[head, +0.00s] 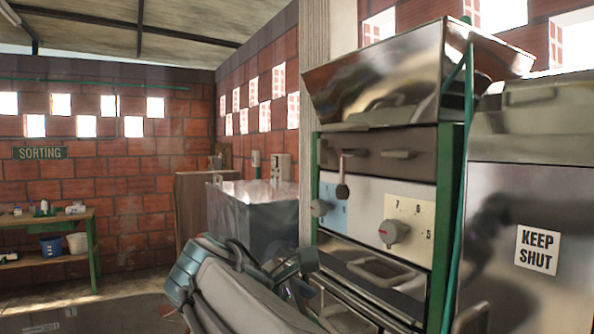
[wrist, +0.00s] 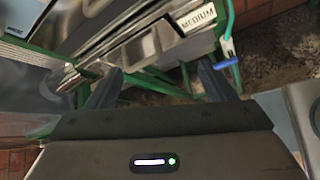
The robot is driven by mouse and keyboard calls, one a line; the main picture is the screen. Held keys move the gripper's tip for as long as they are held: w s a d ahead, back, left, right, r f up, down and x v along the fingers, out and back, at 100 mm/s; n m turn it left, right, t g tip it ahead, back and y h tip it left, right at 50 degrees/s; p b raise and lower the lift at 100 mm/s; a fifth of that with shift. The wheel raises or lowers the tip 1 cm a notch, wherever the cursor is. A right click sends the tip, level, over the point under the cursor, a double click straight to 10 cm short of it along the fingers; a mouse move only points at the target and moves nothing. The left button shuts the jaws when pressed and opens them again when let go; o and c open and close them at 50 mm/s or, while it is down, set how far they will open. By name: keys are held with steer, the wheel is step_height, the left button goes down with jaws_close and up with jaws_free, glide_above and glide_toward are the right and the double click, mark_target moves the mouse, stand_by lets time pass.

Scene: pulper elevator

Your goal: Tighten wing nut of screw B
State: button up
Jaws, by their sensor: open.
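I cannot make out screw B or its wing nut in either view. The pulper machine (head: 385,190) stands at the right of the head view, with a shiny metal hopper on top and a green frame. My gripper (wrist: 160,85) shows in the wrist view with its two dark fingers spread wide and nothing between them. Beyond the fingers are metal parts, green bars and a label reading MEDIUM (wrist: 197,20). In the head view my arm covers the machine's lower left side, and I cannot make out the fingertips there.
A KEEP SHUT cabinet (head: 510,285) is at right. A blue-ended part (wrist: 226,62) lies beyond the right finger. A sorting table (head: 65,222) stands far left; floor before it is open.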

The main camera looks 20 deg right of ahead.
step_height(320, 180, up, 13)
steer(key=n+h+p, duration=0.2)
steer(key=n+h, duration=0.1)
steer(key=h, duration=0.1)
steer(key=n+g+h, duration=0.1)
steer(key=g+h, duration=0.1)
steer(key=h, duration=0.1)
glide_toward(387, 151)
steer(key=d, duration=0.3)
steer(key=d+p, duration=0.1)
steer(key=d, duration=0.2)
steer(key=d+p, duration=0.1)
steer(key=d, duration=0.2)
steer(key=shift+s, duration=0.35)
steer(key=c, duration=1)
